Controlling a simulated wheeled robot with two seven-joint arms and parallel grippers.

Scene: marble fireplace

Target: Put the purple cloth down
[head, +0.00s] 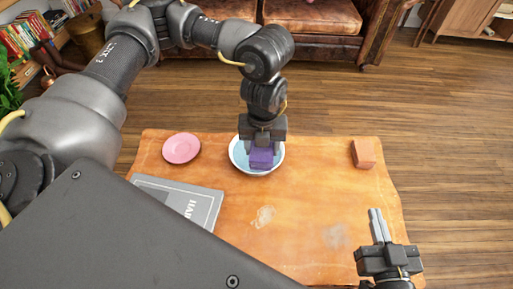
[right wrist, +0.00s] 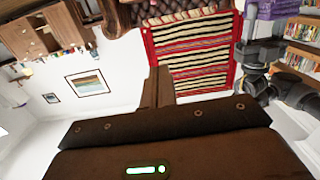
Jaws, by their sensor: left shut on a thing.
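The purple cloth (head: 261,158) is a small folded block held in my left gripper (head: 262,143), which points down and is shut on it. The cloth is over or inside a white-rimmed bowl (head: 234,157) with a pale blue inside; I cannot tell whether it touches the bottom. Purple also shows at the top right of the right wrist view (right wrist: 272,9), beside a dark gripper. My right gripper (head: 379,226) is over the table's front right, with its fingers together and nothing between them.
The orange-brown table (head: 310,200) holds a pink plate (head: 181,148) left of the bowl, a grey book (head: 200,206) at front left and an orange-brown block (head: 363,153) at right. Its middle and right are mostly clear. A leather sofa (head: 315,15) stands behind.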

